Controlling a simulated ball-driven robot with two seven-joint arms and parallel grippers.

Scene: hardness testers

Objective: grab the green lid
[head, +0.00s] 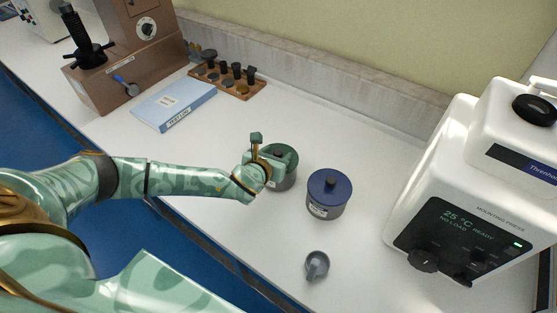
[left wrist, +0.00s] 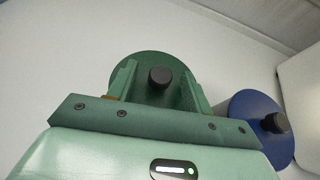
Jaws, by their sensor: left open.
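The green lid (left wrist: 152,62) with a black knob (left wrist: 159,77) sits on a grey jar. In the head view the green lid (head: 288,153) is partly hidden behind my left gripper (head: 274,152). In the left wrist view my left gripper (left wrist: 157,85) is open, with its two fingers on either side of the knob and over the lid. The knob lies between the fingers; whether either finger touches it I cannot tell. My right gripper is not in view.
A jar with a blue lid (head: 329,187) stands close to the right. A small grey cup (head: 316,264) is nearer the front edge. A white mounting press (head: 470,190) stands at the right. A blue binder (head: 173,104) and a wooden rack (head: 241,88) are at the back left.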

